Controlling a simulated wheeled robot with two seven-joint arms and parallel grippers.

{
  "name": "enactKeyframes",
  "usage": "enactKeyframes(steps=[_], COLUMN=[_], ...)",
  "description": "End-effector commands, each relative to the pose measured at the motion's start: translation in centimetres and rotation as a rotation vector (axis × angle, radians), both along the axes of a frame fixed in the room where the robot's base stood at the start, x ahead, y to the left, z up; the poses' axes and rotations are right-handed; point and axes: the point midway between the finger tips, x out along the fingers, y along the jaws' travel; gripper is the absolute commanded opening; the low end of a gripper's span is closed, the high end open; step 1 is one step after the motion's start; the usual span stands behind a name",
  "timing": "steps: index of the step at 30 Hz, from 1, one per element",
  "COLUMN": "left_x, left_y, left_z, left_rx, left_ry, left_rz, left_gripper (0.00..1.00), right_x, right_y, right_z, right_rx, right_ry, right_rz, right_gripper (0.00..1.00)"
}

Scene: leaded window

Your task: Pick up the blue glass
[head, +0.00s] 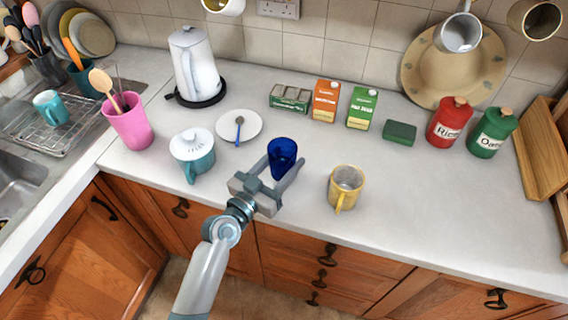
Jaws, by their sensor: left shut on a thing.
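The blue glass (282,154) is dark blue and looks upright, near the middle of the pale worktop. My left gripper (284,166) comes from the front and is shut on the blue glass, with a finger on each side of it. The gripper's body hides part of the worktop in front of the glass. I cannot tell whether the glass rests on the worktop or is slightly above it. My right gripper is not in view.
A yellow mug (345,187) stands to the right of the glass. A lidded teal pot (193,153) and a white plate (239,126) with a blue spoon are to the left. Cartons (325,101) stand behind. The worktop at right front is clear.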

Motion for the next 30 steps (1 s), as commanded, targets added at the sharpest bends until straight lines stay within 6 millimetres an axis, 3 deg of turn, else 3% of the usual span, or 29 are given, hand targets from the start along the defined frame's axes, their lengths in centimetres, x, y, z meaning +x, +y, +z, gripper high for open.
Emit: enactKeyframes(steps=[18,30], left_x=[0.0,0.0], left_y=[0.0,0.0], left_z=[5.3,7.4], left_rx=[-0.001,-0.001], left_ry=[-0.004,-0.004], left_rz=[0.0,0.0], left_gripper=[0.19,0.19], right_x=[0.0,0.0], right_y=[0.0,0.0], right_z=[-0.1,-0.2], right_rx=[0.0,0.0], right_ry=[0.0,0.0], right_rz=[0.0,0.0], right_gripper=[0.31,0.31])
